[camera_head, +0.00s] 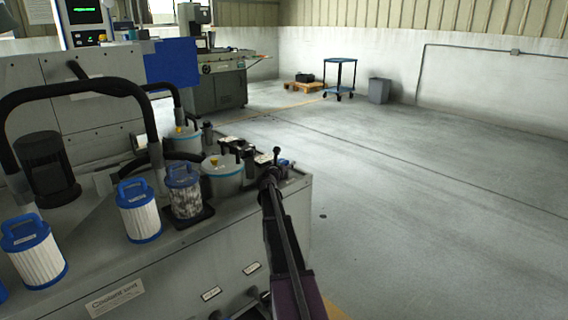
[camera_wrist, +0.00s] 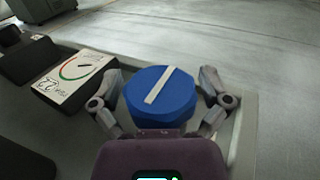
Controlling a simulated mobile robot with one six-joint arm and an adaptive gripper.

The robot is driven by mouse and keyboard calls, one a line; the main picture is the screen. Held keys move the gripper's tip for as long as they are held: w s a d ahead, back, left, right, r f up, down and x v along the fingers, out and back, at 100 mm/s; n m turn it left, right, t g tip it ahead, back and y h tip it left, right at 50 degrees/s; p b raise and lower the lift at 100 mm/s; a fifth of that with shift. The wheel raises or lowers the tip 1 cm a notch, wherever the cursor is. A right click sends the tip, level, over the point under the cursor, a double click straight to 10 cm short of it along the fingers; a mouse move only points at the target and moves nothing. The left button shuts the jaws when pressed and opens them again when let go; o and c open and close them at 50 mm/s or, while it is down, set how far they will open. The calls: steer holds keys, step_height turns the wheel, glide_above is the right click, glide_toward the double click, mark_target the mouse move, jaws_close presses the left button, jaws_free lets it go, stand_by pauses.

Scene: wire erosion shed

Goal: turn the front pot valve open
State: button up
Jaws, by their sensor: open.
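The valve knob (camera_wrist: 180,98) is a blue, faceted round cap with a white bar across its top. In the wrist view the bar slants from lower left to upper right. My gripper (camera_wrist: 160,80) is open, with one finger on each side of the knob; I cannot tell whether either finger touches it. In the head view my gripper (camera_head: 270,168) is at the right end of the coolant unit (camera_head: 200,255), largely hiding the knob.
A white gauge plate (camera_wrist: 72,80) with a coloured arc lies left of the knob. A second pot (camera_head: 182,136) stands behind the front one. Several blue-capped filter cartridges (camera_head: 140,212) stand on the unit. The floor to the right is clear.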

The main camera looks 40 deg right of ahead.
steer(key=c, duration=1)
steer(key=shift+n+t+y, duration=0.4)
steer(key=shift+n+t, duration=0.1)
steer(key=shift+t, duration=0.1)
steer(key=n+t+y, duration=0.3)
steer(key=shift+w+t+y, duration=0.15)
steer(key=shift+t+y, duration=0.15)
steer(key=n+t+y, duration=0.1)
steer(key=y, duration=0.1)
steer(key=n+t+y, duration=0.1)
steer(key=n+y, duration=0.1)
steer(key=y, duration=0.1)
steer(key=n+t+y, duration=0.1)
steer(key=n+y, duration=0.1)
steer(key=shift+w+a, duration=0.25)
steer(key=shift+a, duration=0.05)
steer(key=n+y, duration=0.3)
steer(key=y, duration=0.2)
steer(key=n+y, duration=0.2)
steer(key=y, duration=0.1)
steer(key=shift+a+n, duration=0.3)
steer(key=shift+a, duration=0.05)
steer(key=shift+a+n+g+y, duration=0.15)
steer(key=shift+n+g+y, duration=0.35)
steer(key=shift+n+y, duration=0.55)
steer(key=shift+a+n+g+y, duration=0.15)
steer(key=shift+n+g+y, duration=0.4)
steer(key=shift+y, duration=0.9)
steer(key=shift+s+a, duration=0.1)
